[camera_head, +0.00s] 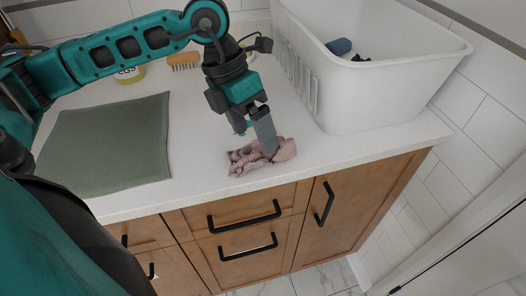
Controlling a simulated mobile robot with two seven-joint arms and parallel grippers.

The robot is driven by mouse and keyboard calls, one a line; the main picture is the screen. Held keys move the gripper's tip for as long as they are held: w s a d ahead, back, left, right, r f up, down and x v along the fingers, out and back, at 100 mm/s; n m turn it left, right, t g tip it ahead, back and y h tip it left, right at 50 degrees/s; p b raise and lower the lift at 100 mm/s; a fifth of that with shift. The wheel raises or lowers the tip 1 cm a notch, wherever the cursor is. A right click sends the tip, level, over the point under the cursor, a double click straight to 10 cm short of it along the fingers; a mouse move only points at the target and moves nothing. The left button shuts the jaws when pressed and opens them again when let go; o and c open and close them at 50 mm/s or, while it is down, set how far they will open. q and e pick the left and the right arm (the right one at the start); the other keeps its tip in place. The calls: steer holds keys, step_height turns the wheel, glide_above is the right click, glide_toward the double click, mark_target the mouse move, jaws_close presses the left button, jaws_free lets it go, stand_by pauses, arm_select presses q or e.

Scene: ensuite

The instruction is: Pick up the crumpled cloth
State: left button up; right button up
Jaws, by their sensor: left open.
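The crumpled cloth (246,160) is pink and lies bunched on the white counter near its front edge, left of the white basket. My left gripper (256,137) points down at the cloth from above. One grey finger reaches down to the cloth and covers part of it; the other finger shows higher up on the left, partly hidden. The gripper is open, and whether the finger touches the counter cannot be told. My right gripper is not in view.
A large white basket (385,100) with dark items inside stands close on the right. A green mat (105,145) lies on the left of the counter (205,180). A brush (184,61) and a yellow-labelled jar (129,75) are at the back. Wooden drawers with black handles are below.

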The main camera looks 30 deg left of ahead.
mark_target(257, 144)
arm_select(q)
steer(key=x, duration=0.3)
steer(key=shift+d+f, duration=0.1)
steer(key=shift+f, duration=0.05)
steer(key=c, duration=0.7)
steer(key=shift+o, duration=0.2)
step_height(257, 144, up, 20)
steer(key=shift+r+p, duration=0.1)
steer(key=shift+p, duration=1.1)
